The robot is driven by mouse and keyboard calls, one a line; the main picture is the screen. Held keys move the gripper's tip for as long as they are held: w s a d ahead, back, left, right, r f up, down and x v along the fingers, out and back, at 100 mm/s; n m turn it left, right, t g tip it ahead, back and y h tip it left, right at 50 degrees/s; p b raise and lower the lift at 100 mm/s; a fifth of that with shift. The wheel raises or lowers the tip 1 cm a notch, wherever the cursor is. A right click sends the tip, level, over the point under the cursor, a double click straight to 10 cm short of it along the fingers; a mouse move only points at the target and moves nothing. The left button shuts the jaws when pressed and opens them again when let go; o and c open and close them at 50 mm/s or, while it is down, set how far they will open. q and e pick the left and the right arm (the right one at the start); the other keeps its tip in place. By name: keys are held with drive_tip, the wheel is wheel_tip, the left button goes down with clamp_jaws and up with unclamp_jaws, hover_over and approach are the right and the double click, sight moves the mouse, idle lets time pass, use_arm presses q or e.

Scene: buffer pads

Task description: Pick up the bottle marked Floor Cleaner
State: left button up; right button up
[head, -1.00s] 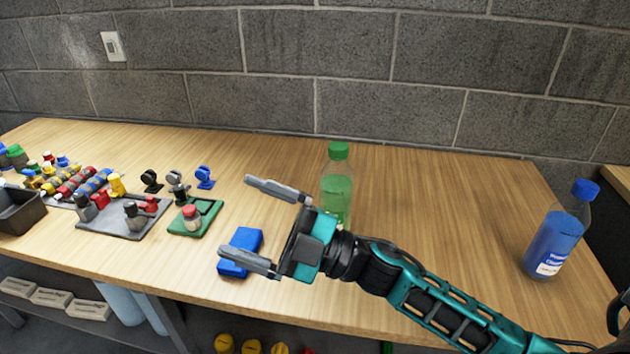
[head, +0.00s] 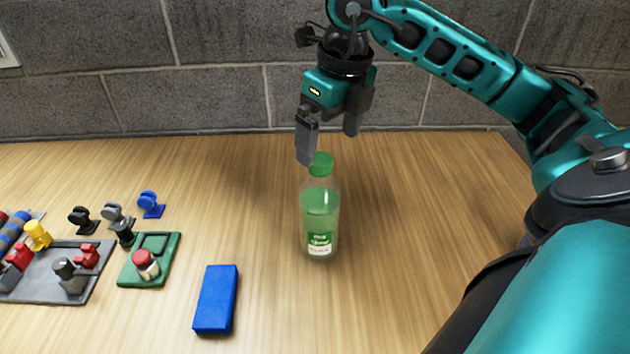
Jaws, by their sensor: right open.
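The bottle (head: 319,215) is clear with green liquid, a green cap and a small green and white label that appears to read "Floor Cleaner". It stands upright on the wooden table in the head view. My right gripper (head: 328,145) points down just above and slightly behind the bottle's cap. Its two fingers are apart with nothing between them. One finger overlaps the cap's edge in the picture; I cannot tell whether they touch. My left gripper is not in view.
A blue block (head: 216,299) lies to the left in front of the bottle. A green tray (head: 157,270) with a red-topped piece and a grey tray (head: 88,293) with small parts lie further left. A block wall (head: 215,95) closes the back. The table right of the bottle looks clear.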

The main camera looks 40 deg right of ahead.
sight(318, 177)
drive_tip(key=f, duration=0.4)
drive_tip(key=shift+w+f, duration=0.15)
drive_tip(key=shift+w, duration=0.1)
drive_tip(key=shift+w+a+f, duration=0.1)
drive_tip(key=shift+w+f, duration=0.15)
drive_tip(key=shift+f, duration=0.65)
drive_tip(key=shift+w+a+f, duration=0.1)
drive_tip(key=shift+w+f, duration=0.1)
drive_tip(key=shift+f, duration=0.7)
drive_tip(key=shift+w+a+f, duration=0.1)
drive_tip(key=shift+w+f, duration=0.15)
drive_tip(key=shift+f, duration=0.65)
drive_tip(key=shift+r, duration=0.1)
clamp_jaws()
